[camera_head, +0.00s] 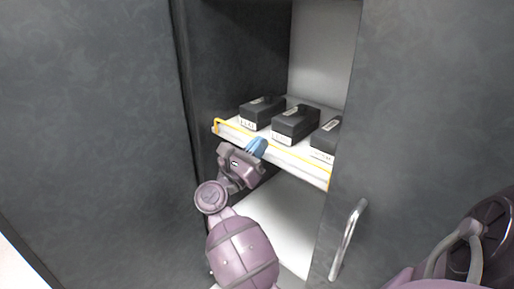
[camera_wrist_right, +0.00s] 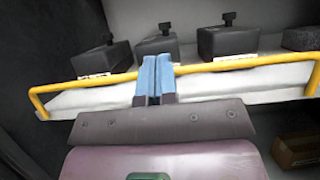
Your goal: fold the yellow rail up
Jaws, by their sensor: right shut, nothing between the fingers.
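The yellow rail (camera_head: 216,123) runs along the front edge of a white shelf (camera_head: 285,158) inside a dark cabinet. In the right wrist view the rail (camera_wrist_right: 100,80) is a long bar, bent at its left end down to the shelf's edge. My right gripper (camera_head: 258,147) has blue fingers pressed together with nothing between them. In the right wrist view its fingertips (camera_wrist_right: 155,64) overlap the rail and hide a short stretch of it. Whether they touch it I cannot tell. My left gripper is not in view.
Several black boxes (camera_head: 295,123) with white labels stand in a row on the shelf, close behind the rail. A dark door with a metal handle (camera_head: 347,240) is at the right. A brown box (camera_wrist_right: 298,150) sits below the shelf. The space under the shelf looks mostly clear.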

